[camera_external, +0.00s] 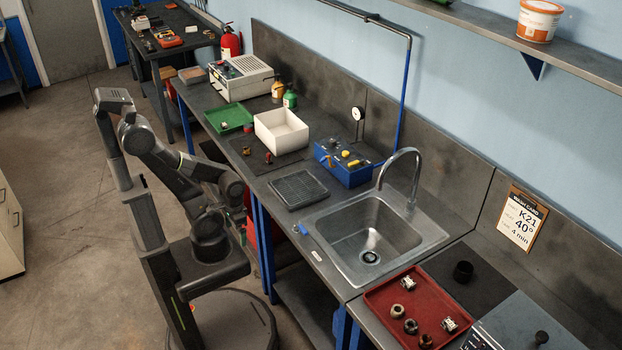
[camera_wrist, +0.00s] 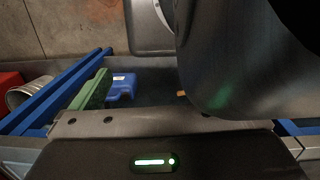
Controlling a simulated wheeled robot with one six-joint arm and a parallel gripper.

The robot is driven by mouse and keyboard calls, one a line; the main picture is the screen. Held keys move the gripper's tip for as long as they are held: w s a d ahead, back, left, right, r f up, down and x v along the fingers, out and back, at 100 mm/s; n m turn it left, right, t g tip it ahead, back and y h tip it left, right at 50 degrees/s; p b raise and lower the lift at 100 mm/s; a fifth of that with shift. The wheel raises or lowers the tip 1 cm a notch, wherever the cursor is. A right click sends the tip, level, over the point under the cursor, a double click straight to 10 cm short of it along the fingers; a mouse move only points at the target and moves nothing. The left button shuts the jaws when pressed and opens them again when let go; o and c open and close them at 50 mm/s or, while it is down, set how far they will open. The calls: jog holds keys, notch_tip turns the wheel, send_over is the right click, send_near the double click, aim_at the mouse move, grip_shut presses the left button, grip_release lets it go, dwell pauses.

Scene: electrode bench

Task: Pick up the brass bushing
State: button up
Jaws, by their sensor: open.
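I cannot single out the brass bushing for certain. In the external view, a small brownish piece (camera_external: 268,157) lies on the dark mat in front of the white bin, and a small dark piece (camera_external: 246,150) lies to its left. Several ring-shaped pieces, among them a pale ring (camera_external: 397,311), lie in the red tray (camera_external: 378,295) at the front right. My arm is folded over my base in the aisle, left of the bench and apart from these pieces. My jaws cannot be made out in either view.
The bench holds a white bin (camera_external: 282,132), green tray (camera_external: 228,117), blue box (camera_external: 343,163), black rack (camera_external: 298,189) and sink (camera_external: 368,235) with a tall faucet (camera_external: 413,170). The wrist view shows my own body, with a blue case (camera_wrist: 122,86) beyond. Floor at left is clear.

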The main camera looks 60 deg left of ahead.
jog(key=c, duration=0.8)
jog(key=w+a+r+n+p, duration=0.1)
jog(key=w+a+r, duration=0.4)
jog(key=w+a, duration=0.55)
jog(key=w+a+r+p, duration=0.1)
jog(key=w+a+r, duration=0.55)
jog(key=w, duration=0.65)
jog(key=t+p, duration=0.1)
jog(key=p, duration=0.1)
send_over(246, 149)
jog(key=shift+n, duration=0.3)
jog(key=f, duration=0.6)
jog(key=shift+a+f, duration=0.25)
jog(key=shift+f, duration=0.1)
jog(key=shift+d+f+p, duration=0.2)
jog(key=shift+f+p, duration=0.4)
jog(key=shift+f, duration=2.15)
